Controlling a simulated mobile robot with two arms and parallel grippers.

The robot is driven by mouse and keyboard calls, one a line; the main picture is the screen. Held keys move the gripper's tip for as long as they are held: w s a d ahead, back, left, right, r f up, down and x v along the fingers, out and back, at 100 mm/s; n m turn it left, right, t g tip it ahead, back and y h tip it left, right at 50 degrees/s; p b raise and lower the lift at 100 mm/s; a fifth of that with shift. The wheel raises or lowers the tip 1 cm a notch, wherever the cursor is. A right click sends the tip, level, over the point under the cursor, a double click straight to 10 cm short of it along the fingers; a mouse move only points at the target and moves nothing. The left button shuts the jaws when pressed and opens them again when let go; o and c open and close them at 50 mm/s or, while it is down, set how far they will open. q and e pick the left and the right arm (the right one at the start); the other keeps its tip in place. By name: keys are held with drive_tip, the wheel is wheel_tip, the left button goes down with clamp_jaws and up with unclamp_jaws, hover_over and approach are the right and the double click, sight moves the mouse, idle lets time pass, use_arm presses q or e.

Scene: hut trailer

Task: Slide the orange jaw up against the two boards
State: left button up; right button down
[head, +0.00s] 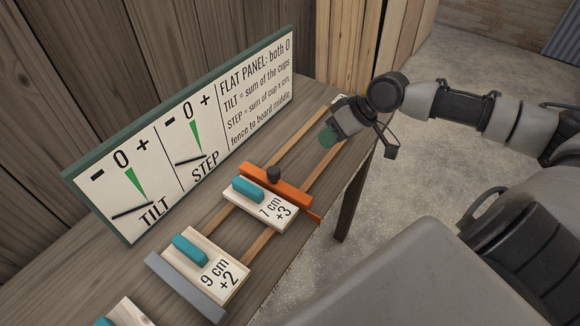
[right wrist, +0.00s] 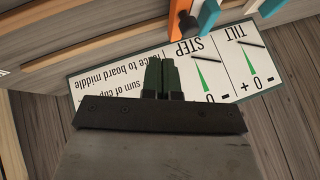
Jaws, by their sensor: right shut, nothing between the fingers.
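The orange jaw (head: 290,195), with a dark knob (head: 274,174), lies across two wooden rails on the bench. The white board marked 7 cm +3 (head: 273,211) sits close beside it; I cannot tell if they touch. A clear gap separates this board from the one marked 9 cm +2 (head: 218,272), which lies by the grey fence (head: 180,280). My right gripper (head: 327,138) is shut and empty, beyond the jaw near the rails' far end. In the right wrist view its fingers (right wrist: 159,72) are together, and part of the orange jaw (right wrist: 178,22) shows. My left gripper is not seen.
A sign panel (head: 188,135) with TILT and STEP dials stands along the bench's back, its pointers off the 0 wedges. Another board (head: 130,314) with a teal handle is cut off at lower left. The rails between jaw and gripper are clear.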

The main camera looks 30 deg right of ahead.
sight(274, 180)
drive_tip(key=shift+m, duration=0.9)
drive_tip(key=p+x, duration=0.1)
drive_tip(key=x, duration=0.8)
drive_tip(key=shift+w+f, duration=0.15)
drive_tip(key=shift+w, duration=0.05)
drive_tip(key=a+p, duration=0.2)
drive_tip(key=a, duration=0.1)
drive_tip(key=shift+w+a+f, duration=0.1)
drive_tip(key=shift+a+f, duration=0.15)
drive_tip(key=shift+a, duration=0.2)
